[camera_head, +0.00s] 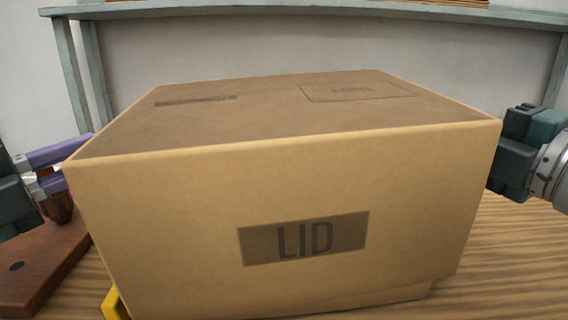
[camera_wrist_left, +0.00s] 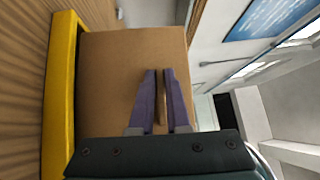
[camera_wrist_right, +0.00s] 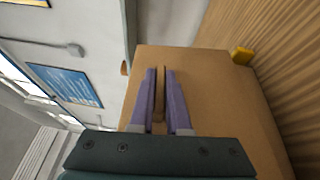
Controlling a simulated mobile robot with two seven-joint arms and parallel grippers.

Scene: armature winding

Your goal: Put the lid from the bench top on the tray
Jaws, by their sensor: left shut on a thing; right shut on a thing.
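The lid (camera_head: 290,180) is a large cardboard box shape marked "LID", filling the middle of the head view, roughly level. My left gripper (camera_head: 62,152) is at its left side; the left wrist view shows its purple fingers (camera_wrist_left: 160,75) shut on a thin tab of the lid (camera_wrist_left: 110,60). My right gripper (camera_head: 500,160) is at the right side, its fingers (camera_wrist_right: 161,75) shut on a matching tab of the lid (camera_wrist_right: 210,90). A narrower cardboard strip (camera_head: 385,298) shows under the lid's lower edge; I cannot tell whether it is the tray or whether they touch.
A yellow piece (camera_head: 114,305) pokes out at the lid's lower left; yellow also runs beside it in the left wrist view (camera_wrist_left: 60,90). A dark red-brown board (camera_head: 45,265) lies at left. The wooden bench (camera_head: 510,260) is clear at right. A grey frame (camera_head: 250,11) stands behind.

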